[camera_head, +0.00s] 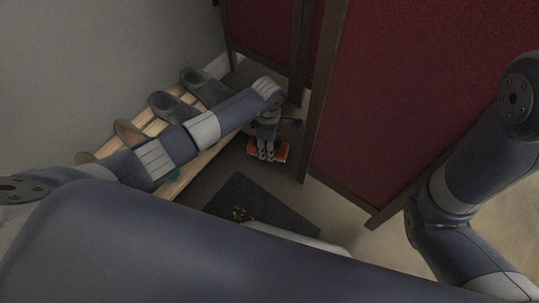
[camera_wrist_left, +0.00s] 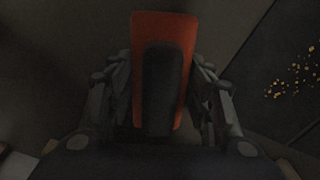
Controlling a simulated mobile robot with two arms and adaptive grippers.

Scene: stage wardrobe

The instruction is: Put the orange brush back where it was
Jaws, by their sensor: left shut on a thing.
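The orange brush (camera_head: 282,152) is in my left gripper (camera_head: 266,155), which points down beside the folding screen in the head view. In the left wrist view the orange brush (camera_wrist_left: 177,30) lies between the two fingers of the left gripper (camera_wrist_left: 163,95), with a dark grip piece along its middle. The gripper is shut on it. Whether the brush touches the floor cannot be told. My right gripper is not in view; only part of the right arm shows at the right.
A slatted wooden rack (camera_head: 201,163) with several shoes and slippers stands along the wall at the left. A dark mat (camera_head: 275,209) with small yellowish crumbs lies on the floor. A dark red folding screen (camera_head: 400,90) with a brown frame stands at the back right.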

